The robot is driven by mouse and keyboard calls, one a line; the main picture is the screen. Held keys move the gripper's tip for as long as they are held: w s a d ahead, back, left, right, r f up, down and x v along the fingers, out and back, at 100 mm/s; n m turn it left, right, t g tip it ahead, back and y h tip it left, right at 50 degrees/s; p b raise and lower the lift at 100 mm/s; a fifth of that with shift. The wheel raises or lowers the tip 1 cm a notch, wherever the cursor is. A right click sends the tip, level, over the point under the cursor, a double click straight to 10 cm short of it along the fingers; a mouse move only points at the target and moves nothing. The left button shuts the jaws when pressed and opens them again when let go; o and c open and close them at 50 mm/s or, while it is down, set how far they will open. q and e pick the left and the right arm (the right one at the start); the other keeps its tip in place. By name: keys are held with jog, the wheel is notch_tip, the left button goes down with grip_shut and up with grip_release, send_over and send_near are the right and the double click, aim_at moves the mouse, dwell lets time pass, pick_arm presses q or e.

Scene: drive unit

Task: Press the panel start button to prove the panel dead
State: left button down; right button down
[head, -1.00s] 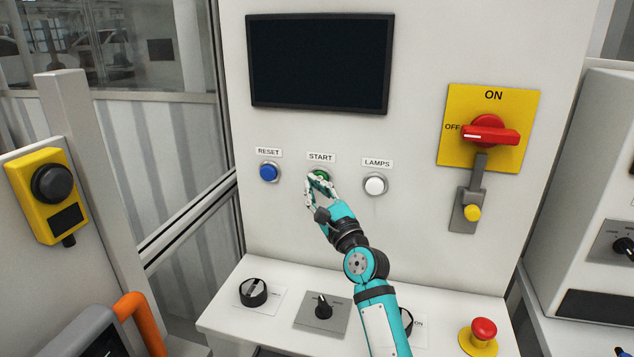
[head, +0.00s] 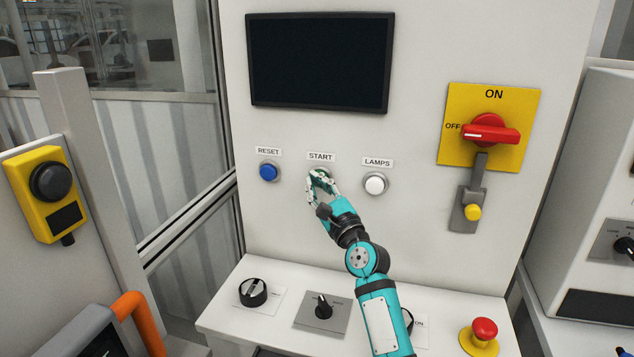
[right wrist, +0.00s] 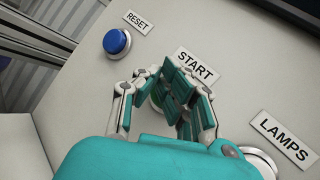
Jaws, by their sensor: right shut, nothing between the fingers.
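The green start button (right wrist: 156,104) sits under the START label (head: 320,157) on the upright white panel. My right gripper (head: 317,178) is shut and empty, with its fingertips right in front of this button. In the head view the fingers hide nearly all of the button; in the right wrist view a bit of green shows behind the fingers (right wrist: 172,84). I cannot tell whether the fingertips touch it or whether it is pressed in. The panel screen (head: 318,62) is dark. My left gripper is out of view.
A blue reset button (head: 269,171) is to the left and a white lamps button (head: 374,184) close to the right. A red rotary switch (head: 489,132) on a yellow plate has a hasp (head: 470,203) below. Knobs and a red mushroom button (head: 484,328) stand on the ledge.

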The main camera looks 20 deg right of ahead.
jog(key=shift+w+d, duration=0.2)
jog(key=shift+w, duration=0.05)
dwell(0.3)
jog(key=shift+s, duration=0.1)
jog(key=shift+s+a+p, duration=0.55)
jog(key=shift+s+p, duration=0.05)
jog(key=shift+s, duration=0.1)
jog(key=s+a+p, duration=0.3)
jog(key=s, duration=0.2)
jog(key=shift+a+p, duration=0.2)
jog(key=shift+p, duration=0.1)
jog(key=shift+f, duration=0.1)
dwell(0.3)
